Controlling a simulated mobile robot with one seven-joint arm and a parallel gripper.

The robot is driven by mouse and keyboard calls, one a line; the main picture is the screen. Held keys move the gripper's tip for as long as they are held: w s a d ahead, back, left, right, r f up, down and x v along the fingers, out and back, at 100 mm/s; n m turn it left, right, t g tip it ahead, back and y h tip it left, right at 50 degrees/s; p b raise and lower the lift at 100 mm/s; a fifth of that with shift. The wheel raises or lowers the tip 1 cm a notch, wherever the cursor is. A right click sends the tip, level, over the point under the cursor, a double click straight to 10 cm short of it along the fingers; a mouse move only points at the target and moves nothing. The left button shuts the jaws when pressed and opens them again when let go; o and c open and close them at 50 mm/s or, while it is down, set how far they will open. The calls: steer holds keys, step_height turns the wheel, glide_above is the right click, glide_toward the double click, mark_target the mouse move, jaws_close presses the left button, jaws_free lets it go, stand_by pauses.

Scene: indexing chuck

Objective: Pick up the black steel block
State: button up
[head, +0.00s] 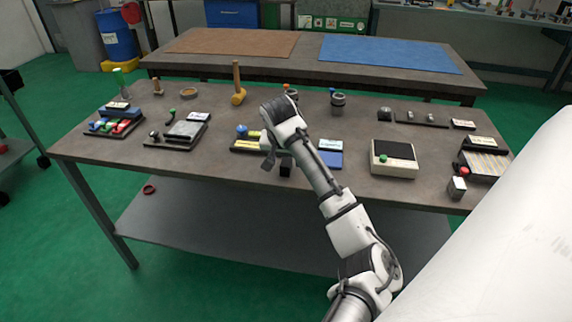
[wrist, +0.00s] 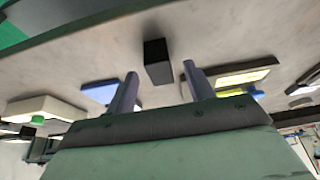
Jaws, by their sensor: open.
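The black steel block (head: 285,170) stands on the table near its front edge, just below my gripper (head: 270,155) in the head view. In the wrist view the black block (wrist: 157,62) shows whole, between and beyond the two fingertips of my gripper (wrist: 160,71). The fingers are apart with nothing held between them. They do not appear to touch the block. In the head view my wrist hides most of the fingers.
A yellow and black tray (head: 247,146) lies left of the gripper, and a blue-topped item (head: 330,158) lies right. A pale box with a green button (head: 392,163) stands farther right. A wooden mallet (head: 238,97) stands behind.

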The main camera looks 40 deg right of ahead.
steer(key=shift+x, duration=1.3)
steer(key=shift+w, duration=0.1)
jaws_close()
